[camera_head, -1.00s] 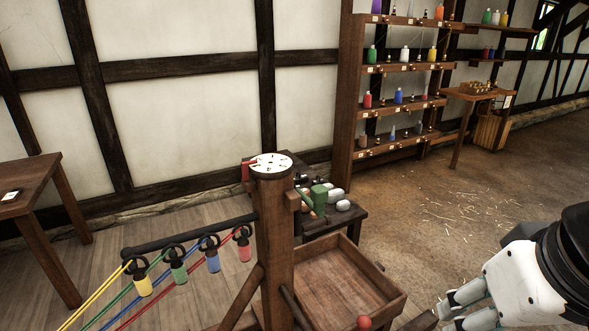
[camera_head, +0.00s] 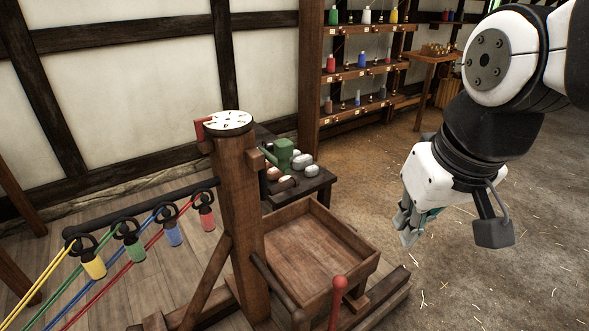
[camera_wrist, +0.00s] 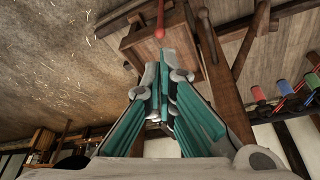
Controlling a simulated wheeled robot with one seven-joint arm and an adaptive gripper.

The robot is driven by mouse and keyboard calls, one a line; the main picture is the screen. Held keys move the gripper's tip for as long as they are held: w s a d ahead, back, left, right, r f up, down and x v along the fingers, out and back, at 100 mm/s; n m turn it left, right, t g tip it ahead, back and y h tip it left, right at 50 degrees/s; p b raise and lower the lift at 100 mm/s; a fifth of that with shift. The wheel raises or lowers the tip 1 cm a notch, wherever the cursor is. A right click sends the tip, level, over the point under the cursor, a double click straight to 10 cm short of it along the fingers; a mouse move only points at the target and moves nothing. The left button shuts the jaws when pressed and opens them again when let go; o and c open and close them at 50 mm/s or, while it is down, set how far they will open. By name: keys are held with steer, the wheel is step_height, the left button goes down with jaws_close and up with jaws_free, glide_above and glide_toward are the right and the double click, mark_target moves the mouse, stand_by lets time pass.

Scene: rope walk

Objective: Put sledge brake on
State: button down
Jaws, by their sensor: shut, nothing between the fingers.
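The lever with a red ball knob (camera_head: 339,283), which looks like the brake, stands upright at the front of the sledge, beside its open wooden box (camera_head: 366,266). In the wrist view the red knob (camera_wrist: 159,33) shows beyond my fingertips, near the top edge. My gripper (camera_head: 408,236) hangs to the right of the box, apart from the lever, with its fingers pointing down. Its teal-lined fingers (camera_wrist: 164,75) are shut and empty. The lever's lower end is cut off by the frame edge in the head view.
A wooden post (camera_head: 238,200) with a white dial (camera_head: 227,122) rises at the sledge's left. Several coloured ropes hang from a dark bar (camera_head: 150,214). A small table (camera_head: 318,183) with a green device stands behind. Floor (camera_head: 480,280) to the right is clear.

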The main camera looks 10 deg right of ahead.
steer(key=w+a+f+n+g+b, duration=0.1)
steer(key=w+f+b, duration=0.8)
steer(key=w+f, duration=0.5)
steer(key=w+a+f+n+g+b, duration=0.1)
steer(key=w+f+n+b, duration=0.1)
steer(key=w+f+b, duration=0.7)
steer(key=w+f, duration=0.4)
steer(key=f, duration=0.5)
steer(key=shift+w+a+f, duration=0.3)
steer(key=shift+w+a, duration=0.05)
steer(key=shift+w, duration=0.05)
step_height(320, 180, down, 10)
steer(key=w+b, duration=0.1)
steer(key=b, duration=0.3)
steer(key=shift+s+d+r+b, duration=0.15)
steer(key=shift+s+d, duration=0.05)
steer(key=shift+s, duration=0.35)
steer(key=shift+s+d+r+b, duration=0.15)
steer(key=shift+s+d, duration=0.05)
steer(key=shift+s, duration=0.35)
steer(key=shift+s+d+r+b, duration=0.15)
steer(key=shift+s+d, duration=0.05)
steer(key=shift+s, duration=0.35)
steer(key=shift+s+d, duration=0.1)
